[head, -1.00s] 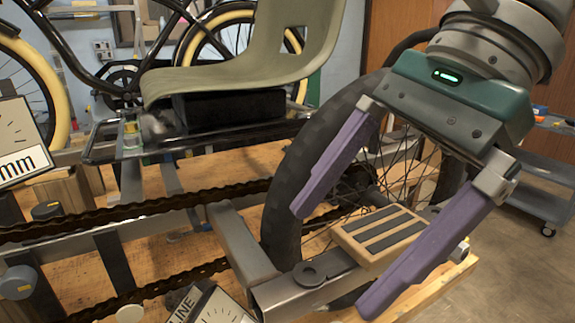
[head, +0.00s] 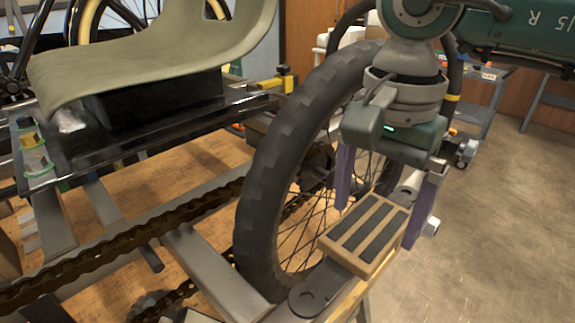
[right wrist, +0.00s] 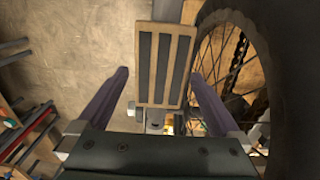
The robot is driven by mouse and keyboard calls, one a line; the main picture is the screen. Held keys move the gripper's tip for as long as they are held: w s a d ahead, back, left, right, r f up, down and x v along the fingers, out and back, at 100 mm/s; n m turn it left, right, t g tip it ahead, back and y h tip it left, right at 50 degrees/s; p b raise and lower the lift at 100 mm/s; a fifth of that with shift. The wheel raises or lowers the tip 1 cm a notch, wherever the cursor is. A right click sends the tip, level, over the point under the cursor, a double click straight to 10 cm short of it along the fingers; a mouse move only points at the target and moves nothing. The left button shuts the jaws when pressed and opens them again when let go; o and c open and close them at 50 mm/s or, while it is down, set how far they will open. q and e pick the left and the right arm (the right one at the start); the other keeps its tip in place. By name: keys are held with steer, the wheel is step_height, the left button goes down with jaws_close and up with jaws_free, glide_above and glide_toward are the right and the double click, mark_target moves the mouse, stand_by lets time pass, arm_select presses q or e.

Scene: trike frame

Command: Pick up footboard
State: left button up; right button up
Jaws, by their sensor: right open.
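The footboard (head: 365,234) is a small light-wood block with dark strips on its top. It sits beside the wheel, at the end of the grey metal frame bar. My right gripper (head: 376,226) is open, with its two purple fingers pointing down at opposite sides of the footboard. The right wrist view shows the footboard (right wrist: 165,65) between the open fingers (right wrist: 158,74), with a gap on the left and the right fingertip close to its edge. Whether the fingers touch it I cannot tell. My left gripper is out of view.
The large black tyre (head: 268,180) stands close to my right gripper's left side. A green seat (head: 150,55), a chain (head: 120,240) and grey frame bars (head: 205,270) lie further left. A blue cart (head: 480,105) stands behind. The floor at right is clear.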

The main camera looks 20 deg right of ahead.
steer(key=shift+f, duration=0.75)
steer(key=shift+w+r, duration=0.1)
jaws_close()
